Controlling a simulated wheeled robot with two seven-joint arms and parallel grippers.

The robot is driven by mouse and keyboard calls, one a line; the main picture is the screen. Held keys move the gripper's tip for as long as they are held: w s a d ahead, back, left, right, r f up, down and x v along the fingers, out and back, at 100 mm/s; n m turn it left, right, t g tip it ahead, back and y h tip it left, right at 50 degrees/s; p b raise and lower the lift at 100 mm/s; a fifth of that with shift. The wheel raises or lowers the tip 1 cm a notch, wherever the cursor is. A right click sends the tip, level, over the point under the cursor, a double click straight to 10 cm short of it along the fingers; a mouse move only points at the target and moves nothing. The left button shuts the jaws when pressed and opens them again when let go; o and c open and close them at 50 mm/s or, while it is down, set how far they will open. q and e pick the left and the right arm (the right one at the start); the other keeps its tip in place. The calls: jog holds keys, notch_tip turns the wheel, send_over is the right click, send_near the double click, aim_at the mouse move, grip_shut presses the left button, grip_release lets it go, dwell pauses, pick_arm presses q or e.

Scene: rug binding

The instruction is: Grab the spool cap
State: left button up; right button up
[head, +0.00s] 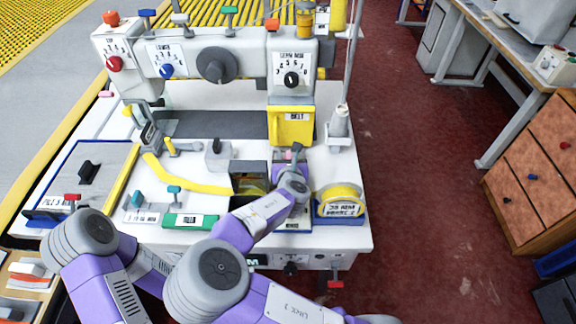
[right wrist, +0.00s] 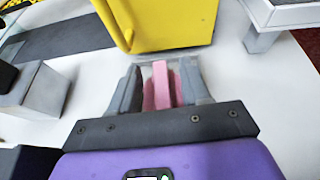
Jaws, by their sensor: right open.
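My right gripper (head: 289,158) is over the machine's white table, in front of a yellow box marked "BELT" (head: 290,126). In the right wrist view my right gripper (right wrist: 158,78) has its two grey fingers apart. A pink piece (right wrist: 161,84) stands between the fingers, with gaps at its sides, and is not gripped. A bit of this pink piece (head: 284,155) also shows in the head view, mostly hidden by the gripper. I cannot tell for sure whether it is the spool cap. My left gripper is out of view.
A grey spool stand (head: 339,125) with a tall rod rises at the right table edge. A yellow tape roll (head: 339,195) stands at the front right. A grey block (head: 218,155) and a green box (head: 191,221) lie left of my right arm. Red floor lies to the right.

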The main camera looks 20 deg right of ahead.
jog(key=x, duration=0.2)
jog(key=shift+w+d+f, duration=0.1)
jog(key=shift+w+f, duration=0.05)
jog(key=shift+w, duration=0.1)
grip_shut()
